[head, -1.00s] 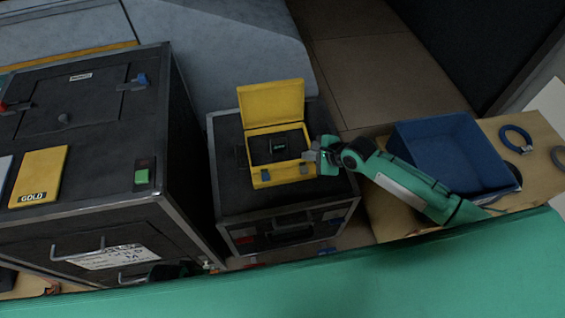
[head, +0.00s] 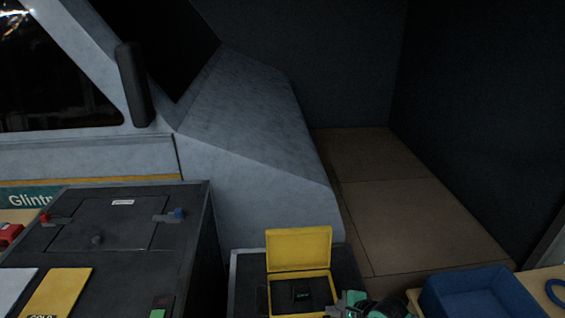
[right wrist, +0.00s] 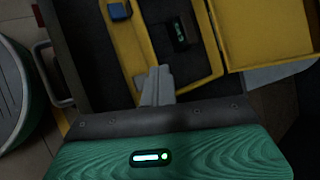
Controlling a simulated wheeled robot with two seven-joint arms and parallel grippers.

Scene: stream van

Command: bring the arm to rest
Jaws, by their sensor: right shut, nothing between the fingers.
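My right gripper (head: 340,304) shows at the bottom edge of the head view, beside the right side of an open yellow case (head: 298,250). In the right wrist view its fingers (right wrist: 157,86) are shut with nothing between them, close to the case's rim. The case's lid stands up, and a small dark device with a green display (right wrist: 180,35) sits inside. The case rests on a black box (head: 245,270). Most of my right arm is below the head view. My left gripper is not in view.
A large black case (head: 130,205) with a yellow card (head: 58,292) stands at left. A blue bin (head: 480,292) and a blue ring (head: 556,292) are at lower right. A grey sloped housing (head: 250,130) rises behind, with open brown floor (head: 400,210) to its right.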

